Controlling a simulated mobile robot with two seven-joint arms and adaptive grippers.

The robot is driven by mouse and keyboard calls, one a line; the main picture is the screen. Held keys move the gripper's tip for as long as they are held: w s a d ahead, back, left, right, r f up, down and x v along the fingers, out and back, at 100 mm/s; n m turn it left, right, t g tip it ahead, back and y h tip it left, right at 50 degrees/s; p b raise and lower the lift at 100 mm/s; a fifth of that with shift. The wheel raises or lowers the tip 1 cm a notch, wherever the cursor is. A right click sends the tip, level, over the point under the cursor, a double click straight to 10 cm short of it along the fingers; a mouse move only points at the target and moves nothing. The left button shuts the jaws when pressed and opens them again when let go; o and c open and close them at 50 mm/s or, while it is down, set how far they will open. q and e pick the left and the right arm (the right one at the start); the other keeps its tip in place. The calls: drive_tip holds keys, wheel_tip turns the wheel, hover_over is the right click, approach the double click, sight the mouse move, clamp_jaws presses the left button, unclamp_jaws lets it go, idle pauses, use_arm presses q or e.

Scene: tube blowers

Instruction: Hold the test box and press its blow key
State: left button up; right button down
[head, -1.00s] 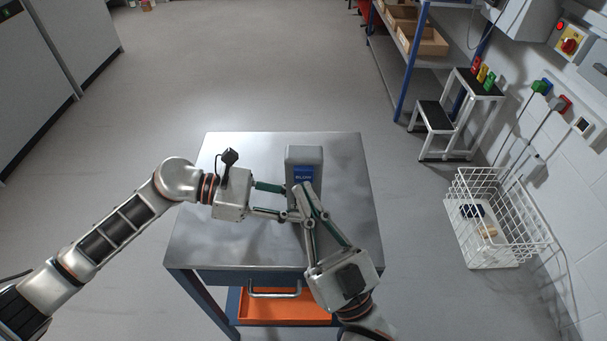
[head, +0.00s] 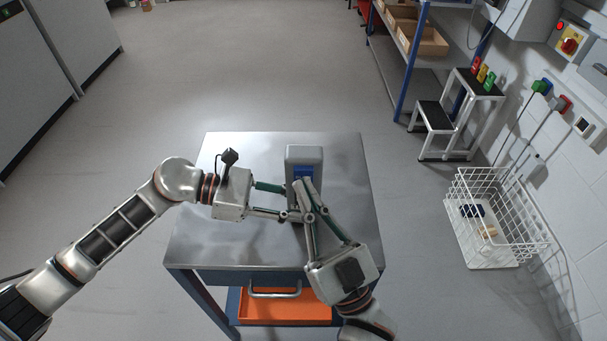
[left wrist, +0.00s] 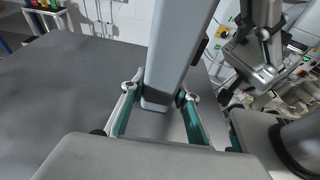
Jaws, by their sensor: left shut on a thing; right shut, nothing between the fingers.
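The test box (head: 304,154) is an upright grey case with a blue label (head: 303,172) on its face, standing at the middle of the metal table. My left gripper (head: 287,202) reaches in from the left and is shut on the box's lower part. In the left wrist view the grey box (left wrist: 178,50) rises between the two green-padded fingers. My right gripper (head: 299,182) comes from the front, shut and empty, its tips at the blue label in the head view. They cover part of the label; the blow key cannot be made out, nor whether the tips touch it.
The metal table top (head: 235,150) is otherwise clear. An orange tray (head: 285,308) lies on the shelf below. A white wire basket (head: 495,220) and a step stool (head: 445,118) stand at right, with a blue-framed shelf (head: 408,65) behind.

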use_arm(q)
drive_tip(key=shift+s+r, duration=0.1)
drive_tip(key=shift+s, duration=0.05)
use_arm(e)
drive_tip(key=shift+w+d+r, duration=0.1)
drive_tip(key=shift+w, duration=0.35)
idle(0.4)
drive_tip(key=shift+s+f, duration=0.25)
drive_tip(key=shift+s, duration=0.1)
drive_tip(key=shift+s+f, duration=0.2)
drive_tip(key=shift+s, duration=0.05)
use_arm(q)
drive_tip(key=shift+w, duration=0.2)
use_arm(e)
drive_tip(key=shift+s+r, duration=0.1)
drive_tip(key=shift+s, duration=0.05)
drive_tip(key=s, duration=0.5)
